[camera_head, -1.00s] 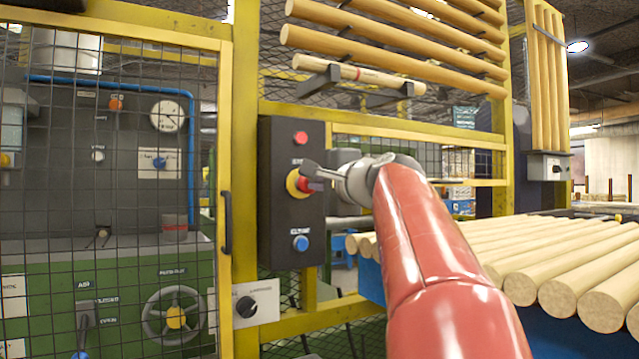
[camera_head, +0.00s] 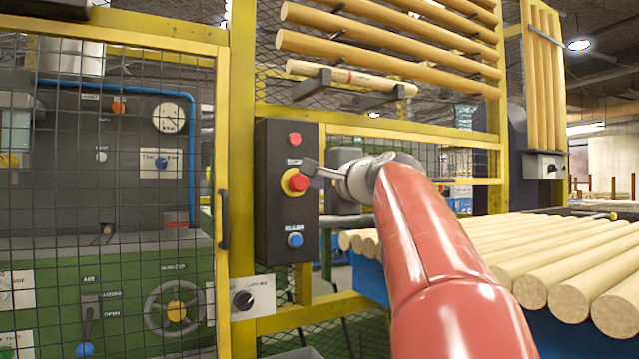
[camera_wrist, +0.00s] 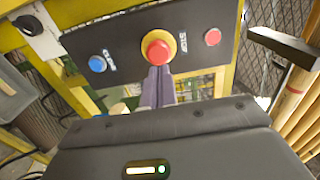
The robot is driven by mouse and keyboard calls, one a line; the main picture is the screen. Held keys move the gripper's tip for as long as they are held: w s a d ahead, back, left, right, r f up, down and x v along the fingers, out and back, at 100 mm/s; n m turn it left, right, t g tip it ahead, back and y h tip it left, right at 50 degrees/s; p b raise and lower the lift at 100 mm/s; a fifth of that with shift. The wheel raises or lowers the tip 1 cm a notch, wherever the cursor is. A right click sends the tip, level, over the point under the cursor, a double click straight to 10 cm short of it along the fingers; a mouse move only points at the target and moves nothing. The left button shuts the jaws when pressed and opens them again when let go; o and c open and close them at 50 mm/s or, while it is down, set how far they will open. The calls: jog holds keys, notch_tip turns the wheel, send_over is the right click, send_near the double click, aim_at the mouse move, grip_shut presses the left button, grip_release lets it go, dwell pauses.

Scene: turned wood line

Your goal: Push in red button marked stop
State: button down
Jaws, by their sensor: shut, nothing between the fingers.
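The red button (camera_head: 299,182) sits on a yellow ring in the middle of a black control panel (camera_head: 268,215) on a yellow post. My gripper (camera_head: 313,170) is at the panel's right edge in the head view, just beside the button. In the wrist view my gripper's fingers (camera_wrist: 158,78) are together and empty, their tips just below the button's lower edge in the picture. I cannot tell whether they touch it, or how deep the button sits.
A smaller red button (camera_head: 294,139) is above and a blue button (camera_head: 294,240) below on the same panel. A rod holder (camera_head: 312,85) juts out above. A mesh door with a handle (camera_head: 223,220) is left; round wooden rods (camera_head: 560,270) lie right.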

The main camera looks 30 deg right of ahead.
jog(key=s+b, duration=0.1)
jog(key=s, duration=0.8)
jog(key=shift+d+b, duration=0.15)
jog(key=shift+b, duration=0.2)
jog(key=a+f+n+g+y, duration=0.1)
jog(key=a+f+n+g, duration=0.45)
jog(key=f, duration=0.75)
jog(key=s+a+f+n+g, duration=0.2)
jog(key=s+a+f+n, duration=0.1)
jog(key=f, duration=0.8)
jog(key=s+a+f+n+g+h, duration=0.1)
jog(key=s+a+f+n, duration=0.3)
jog(key=s+f, duration=0.4)
jog(key=s+a+f+n+g, duration=0.3)
jog(key=s+f+n+g, duration=0.1)
jog(key=f, duration=1.1)
jog(key=shift+s+a+f+n+h, duration=0.3)
jog(key=shift+s+n, duration=0.25)
jog(key=shift+s, duration=0.55)
